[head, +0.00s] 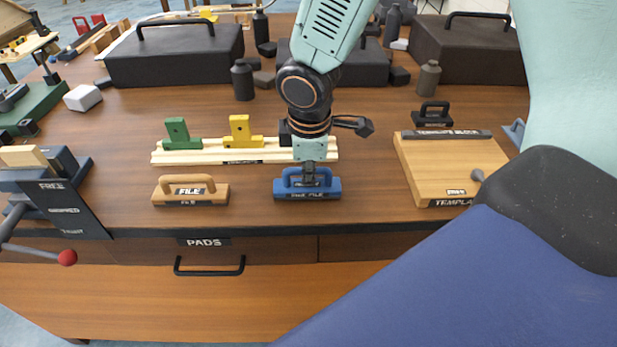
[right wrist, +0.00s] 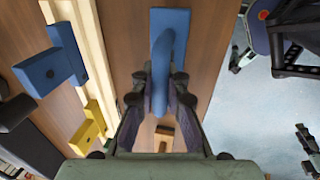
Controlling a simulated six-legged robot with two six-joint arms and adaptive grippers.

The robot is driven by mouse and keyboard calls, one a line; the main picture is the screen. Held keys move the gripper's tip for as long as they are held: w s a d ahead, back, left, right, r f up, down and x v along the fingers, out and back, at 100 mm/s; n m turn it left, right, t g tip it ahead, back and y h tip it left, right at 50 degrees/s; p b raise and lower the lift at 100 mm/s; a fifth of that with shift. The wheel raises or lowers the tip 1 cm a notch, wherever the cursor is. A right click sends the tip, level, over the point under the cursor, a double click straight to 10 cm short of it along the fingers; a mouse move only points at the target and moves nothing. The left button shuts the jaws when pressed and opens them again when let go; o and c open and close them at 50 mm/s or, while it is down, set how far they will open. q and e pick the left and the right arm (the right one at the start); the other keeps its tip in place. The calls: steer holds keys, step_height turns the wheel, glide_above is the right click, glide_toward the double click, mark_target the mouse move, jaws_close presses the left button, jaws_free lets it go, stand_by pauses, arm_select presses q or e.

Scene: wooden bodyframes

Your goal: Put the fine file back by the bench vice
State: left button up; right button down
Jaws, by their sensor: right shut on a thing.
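The fine file (head: 320,190) is a blue block with an arched blue handle and a "FINE FILE" label. It sits on the bench top near the front edge. My right gripper (head: 308,176) comes down from above and is shut on its handle. In the right wrist view the blue file (right wrist: 180,18) shows with its handle between the fingers of my right gripper (right wrist: 160,95). The bench vice (head: 50,180) is at the left front, with a dark plate and a red-tipped lever. My left gripper is not in view.
A tan file (head: 190,198) lies between the vice and the blue file. Behind them a pale wooden rail (head: 210,157) carries a green block (head: 180,135) and a yellow block (head: 240,130). A template board (head: 445,165) lies at right. A drawer labelled "PADS" (head: 200,265) is below.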

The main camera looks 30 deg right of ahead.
mark_target(309, 192)
steer(key=shift+w+a+f, duration=0.1)
steer(key=shift+w+f, duration=0.15)
steer(key=shift+f, duration=0.15)
steer(key=shift+w, duration=0.15)
steer(key=shift+s+d, duration=0.25)
steer(key=shift+s, duration=0.25)
steer(key=c, duration=1.9)
jaws_free()
steer(key=shift+f, duration=0.1)
steer(key=o, duration=0.3)
steer(key=shift+w+a, duration=0.2)
steer(key=shift+w, duration=0.1)
steer(key=shift+o, duration=0.9)
steer(key=shift+f, duration=0.1)
steer(key=shift+o, duration=0.2)
steer(key=shift+s+d, duration=0.15)
steer(key=shift+s, duration=0.05)
steer(key=shift+r, duration=0.25)
steer(key=p+v, duration=0.5)
steer(key=v, duration=0.7)
